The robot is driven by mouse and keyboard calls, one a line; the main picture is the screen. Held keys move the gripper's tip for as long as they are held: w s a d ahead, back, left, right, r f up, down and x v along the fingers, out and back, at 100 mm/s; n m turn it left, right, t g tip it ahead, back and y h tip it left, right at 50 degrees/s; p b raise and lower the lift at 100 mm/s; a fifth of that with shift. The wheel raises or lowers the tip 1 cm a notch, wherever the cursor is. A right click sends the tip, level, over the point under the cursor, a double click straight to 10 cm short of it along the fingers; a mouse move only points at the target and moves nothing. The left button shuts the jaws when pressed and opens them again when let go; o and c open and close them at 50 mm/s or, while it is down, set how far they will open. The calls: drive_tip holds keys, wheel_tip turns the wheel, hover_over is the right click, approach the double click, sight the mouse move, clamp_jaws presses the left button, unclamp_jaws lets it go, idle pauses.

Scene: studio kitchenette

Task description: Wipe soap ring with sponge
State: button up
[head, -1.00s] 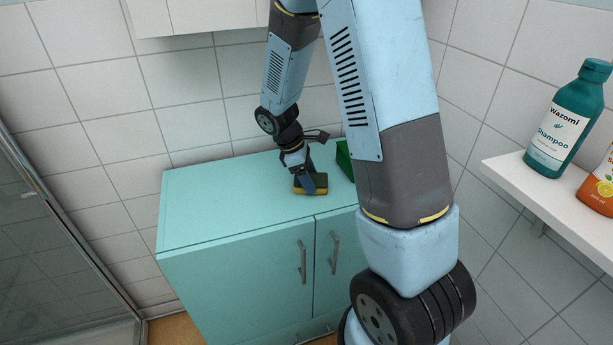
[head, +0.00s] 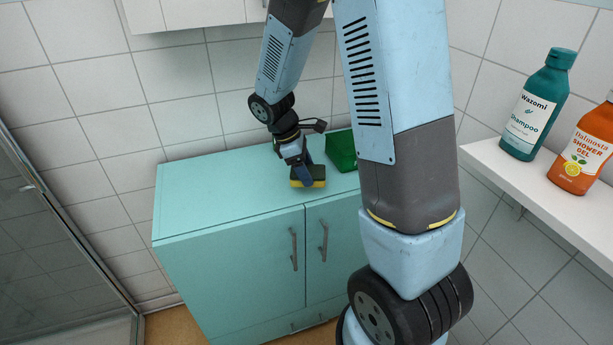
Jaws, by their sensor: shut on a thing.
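The sponge (head: 319,175), yellow with a dark green side, is at the top of the turquoise cabinet (head: 215,205). My gripper (head: 308,174) points down and is shut on the sponge, which looks to be at or just above the cabinet top; I cannot tell whether it touches. No soap ring can be made out on the visible part of the top. The area under the sponge and behind my arm is hidden.
A green object (head: 341,150) stands on the cabinet right of the sponge, partly behind my arm. A shampoo bottle (head: 536,108) and an orange shower gel bottle (head: 582,150) stand on a white shelf (head: 500,170) at right. The cabinet top's left part is clear.

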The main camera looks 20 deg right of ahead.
drive_tip(key=shift+r, duration=2.15)
